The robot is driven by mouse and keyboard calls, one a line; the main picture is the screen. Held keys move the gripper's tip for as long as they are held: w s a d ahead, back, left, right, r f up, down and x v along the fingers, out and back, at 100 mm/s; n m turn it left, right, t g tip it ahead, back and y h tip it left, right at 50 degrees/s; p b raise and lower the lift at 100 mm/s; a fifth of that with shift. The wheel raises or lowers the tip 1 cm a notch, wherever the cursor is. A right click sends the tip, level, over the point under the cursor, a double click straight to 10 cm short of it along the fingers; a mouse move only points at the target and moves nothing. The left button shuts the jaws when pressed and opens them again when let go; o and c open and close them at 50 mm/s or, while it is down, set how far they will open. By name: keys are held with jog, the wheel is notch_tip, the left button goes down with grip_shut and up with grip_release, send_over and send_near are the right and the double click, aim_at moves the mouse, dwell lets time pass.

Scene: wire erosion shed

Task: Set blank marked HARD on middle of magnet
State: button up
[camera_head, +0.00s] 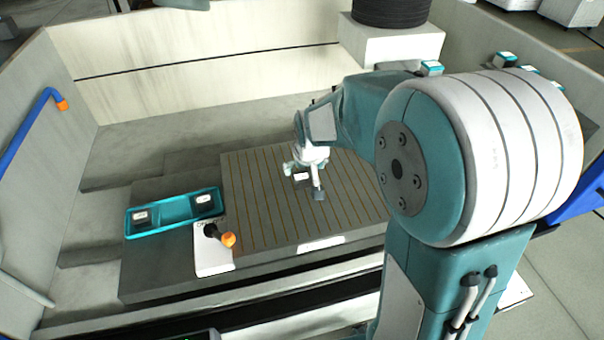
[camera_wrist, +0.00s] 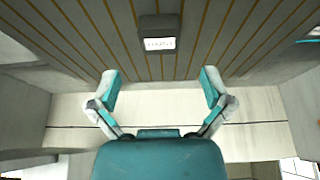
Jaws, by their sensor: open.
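The magnet (camera_head: 256,205) is a grey plate with thin brown stripes, and it fills much of the wrist view (camera_wrist: 230,35). A dark blank with a white label (camera_head: 301,177) rests on it near the middle and also shows in the wrist view (camera_wrist: 158,35). Its label is too blurred to read. My gripper (camera_head: 304,182) is above the magnet close to this blank. In the wrist view its two fingers (camera_wrist: 160,82) are spread with nothing between them, and the blank is beyond them. Two dark blanks (camera_head: 142,217) (camera_head: 203,201) with unreadable white labels sit in the teal tray.
The teal tray (camera_head: 173,212) lies left of the magnet. A white panel (camera_head: 213,261) with an orange-tipped lever (camera_head: 228,239) stands at the magnet's front left. Pale tank walls surround the area, and a blue pipe (camera_head: 28,133) runs along the left one.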

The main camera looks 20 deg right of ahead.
jog(key=v, duration=0.7)
jog(key=s+r, duration=0.3)
jog(key=s, duration=0.7)
jog(key=s+r+t, duration=0.1)
jog(key=s+r, duration=0.2)
jog(key=s, duration=0.8)
jog(key=shift+r, duration=0.15)
